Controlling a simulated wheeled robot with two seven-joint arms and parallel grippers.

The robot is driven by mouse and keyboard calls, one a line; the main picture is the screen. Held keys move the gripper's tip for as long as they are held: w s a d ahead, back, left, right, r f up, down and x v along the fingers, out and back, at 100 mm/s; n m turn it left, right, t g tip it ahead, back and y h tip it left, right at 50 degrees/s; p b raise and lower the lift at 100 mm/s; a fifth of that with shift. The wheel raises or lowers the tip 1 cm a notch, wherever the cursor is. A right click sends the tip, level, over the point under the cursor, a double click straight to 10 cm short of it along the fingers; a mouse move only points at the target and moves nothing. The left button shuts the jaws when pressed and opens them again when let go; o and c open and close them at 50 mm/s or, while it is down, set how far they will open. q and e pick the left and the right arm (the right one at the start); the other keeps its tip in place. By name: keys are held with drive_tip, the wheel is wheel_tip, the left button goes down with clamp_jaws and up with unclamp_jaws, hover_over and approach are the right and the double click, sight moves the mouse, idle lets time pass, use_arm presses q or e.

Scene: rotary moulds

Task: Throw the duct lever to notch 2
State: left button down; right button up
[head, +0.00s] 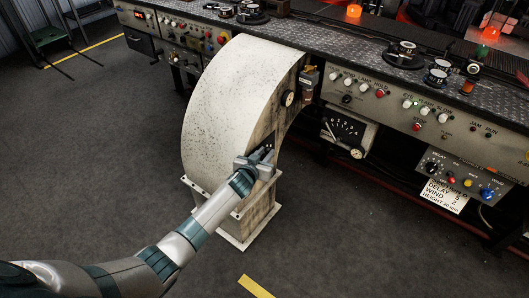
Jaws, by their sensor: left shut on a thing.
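The white, speckled curved duct (215,100) rises from a floor flange and bends up to the bench. My left gripper (265,158) is at the lower right side face of the duct, shut on the duct lever. The fingers cover most of the lever, and I cannot read its notch. My right gripper is not in view.
A round gauge (287,99) sits on the duct's side face. A dial box (348,131) and a button panel (460,178) hang under the long control bench (340,48) to the right. The dark floor (90,150) at left is clear.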

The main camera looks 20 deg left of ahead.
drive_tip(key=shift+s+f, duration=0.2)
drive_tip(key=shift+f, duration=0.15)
use_arm(q)
drive_tip(key=c, duration=1.8)
unclamp_jaws()
drive_tip(key=shift+s+r, duration=0.1)
drive_tip(key=shift+s, duration=0.05)
